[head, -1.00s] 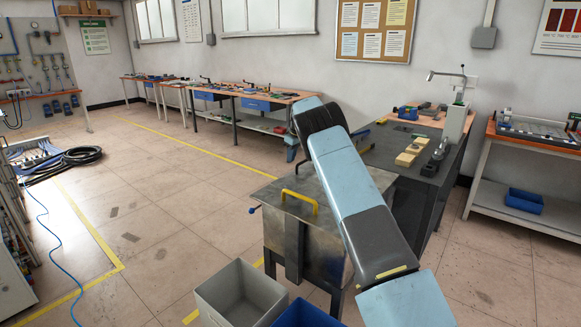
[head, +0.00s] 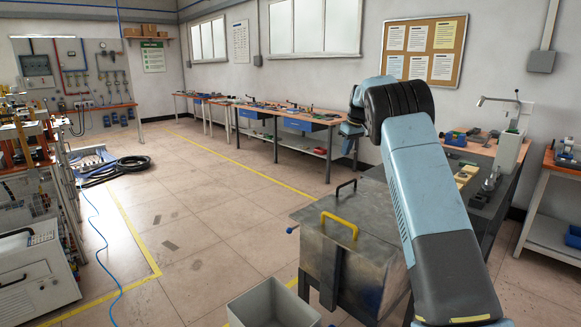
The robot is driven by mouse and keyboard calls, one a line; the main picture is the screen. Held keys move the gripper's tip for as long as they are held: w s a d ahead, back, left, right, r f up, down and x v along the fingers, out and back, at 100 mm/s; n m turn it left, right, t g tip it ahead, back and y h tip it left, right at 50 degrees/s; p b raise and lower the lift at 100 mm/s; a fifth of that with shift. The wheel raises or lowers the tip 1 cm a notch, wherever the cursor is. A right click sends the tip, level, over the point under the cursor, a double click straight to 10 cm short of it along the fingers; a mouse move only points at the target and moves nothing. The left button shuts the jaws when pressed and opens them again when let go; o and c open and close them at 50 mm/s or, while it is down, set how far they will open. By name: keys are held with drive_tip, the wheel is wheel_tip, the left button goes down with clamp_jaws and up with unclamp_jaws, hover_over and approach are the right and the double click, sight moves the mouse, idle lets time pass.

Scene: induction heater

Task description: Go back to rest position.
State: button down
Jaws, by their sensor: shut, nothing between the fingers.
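My arm (head: 435,210) rises from the bottom right and bends at a dark joint in front of the back wall. Beyond the joint, pale blue parts of my wrist show at its left, over the work tables behind. No object shows held at the arm's end.
A metal tank (head: 345,235) with a yellow handle stands just left of my arm, a grey bin (head: 270,308) in front of it. A dark workbench (head: 480,215) is at right. Open floor (head: 190,215) lies between.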

drive_tip(key=s+d+r+m, duration=0.1)
drive_tip(key=s+r, duration=0.4)
drive_tip(key=s, duration=0.5)
drive_tip(key=s+r+m+t, duration=0.1)
drive_tip(key=s+r+m, duration=0.1)
drive_tip(key=s+r, duration=0.65)
drive_tip(key=s+d+r+m, duration=0.1)
drive_tip(key=s+r, duration=0.2)
drive_tip(key=s, duration=1)
drive_tip(key=s+f+m, duration=0.1)
drive_tip(key=s+f, duration=0.2)
drive_tip(key=s, duration=0.7)
drive_tip(key=s+a+f+m+t+h, duration=0.1)
drive_tip(key=s+f, duration=0.3)
drive_tip(key=s, duration=0.7)
drive_tip(key=s+a+f+m+h, duration=0.1)
drive_tip(key=s+f, duration=0.2)
drive_tip(key=s, duration=0.7)
drive_tip(key=shift+s+f+t, duration=0.15)
drive_tip(key=shift+s+t, duration=0.15)
drive_tip(key=shift+t, duration=0.1)
drive_tip(key=shift+a, duration=0.1)
